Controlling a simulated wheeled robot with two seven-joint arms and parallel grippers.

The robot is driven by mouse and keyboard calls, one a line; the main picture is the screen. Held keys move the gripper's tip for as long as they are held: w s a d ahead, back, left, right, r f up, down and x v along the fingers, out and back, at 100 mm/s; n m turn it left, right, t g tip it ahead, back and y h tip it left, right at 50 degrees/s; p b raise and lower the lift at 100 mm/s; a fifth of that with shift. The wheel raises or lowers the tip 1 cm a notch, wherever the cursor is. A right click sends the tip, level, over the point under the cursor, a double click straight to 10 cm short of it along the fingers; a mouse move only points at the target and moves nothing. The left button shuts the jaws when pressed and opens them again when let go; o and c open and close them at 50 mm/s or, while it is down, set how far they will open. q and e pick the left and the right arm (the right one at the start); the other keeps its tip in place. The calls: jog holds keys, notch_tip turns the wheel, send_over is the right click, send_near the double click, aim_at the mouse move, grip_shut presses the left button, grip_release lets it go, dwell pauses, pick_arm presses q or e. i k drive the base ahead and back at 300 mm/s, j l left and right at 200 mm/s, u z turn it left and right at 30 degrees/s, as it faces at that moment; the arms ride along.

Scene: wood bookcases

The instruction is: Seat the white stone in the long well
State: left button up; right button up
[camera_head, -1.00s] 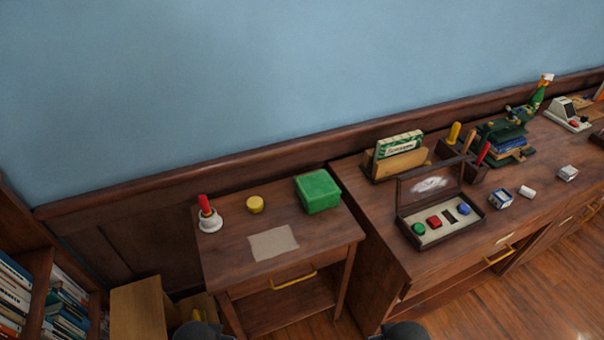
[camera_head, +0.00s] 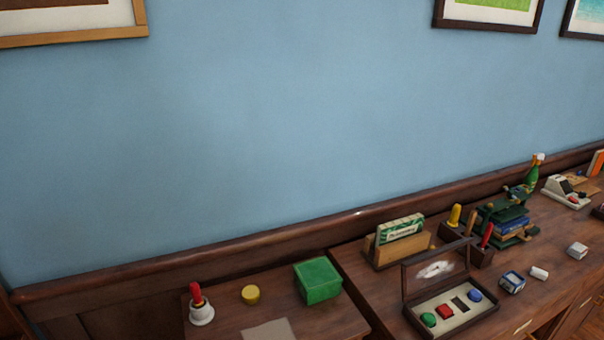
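An open dark wooden case (camera_head: 409,316) stands on the long desk, its lid (camera_head: 406,279) raised at the back with a white mark inside. In its pale insert sit a green stone (camera_head: 428,319), a red stone (camera_head: 445,312) and a blue stone (camera_head: 475,295). Between red and blue is a dark, empty long well (camera_head: 460,304). A small white piece (camera_head: 539,273), which looks like the white stone, lies on the desk right of the case. Neither of my grippers is in view.
A blue-and-white block (camera_head: 512,282) and a grey-white block (camera_head: 577,250) flank the white piece. Behind the case stand a letter holder (camera_head: 400,250) and a pen holder (camera_head: 483,258). A side table at left bears a bell (camera_head: 201,312), yellow disc (camera_head: 250,294) and green box (camera_head: 317,282).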

aim_at(467, 312)
jog(key=z, duration=1.5)
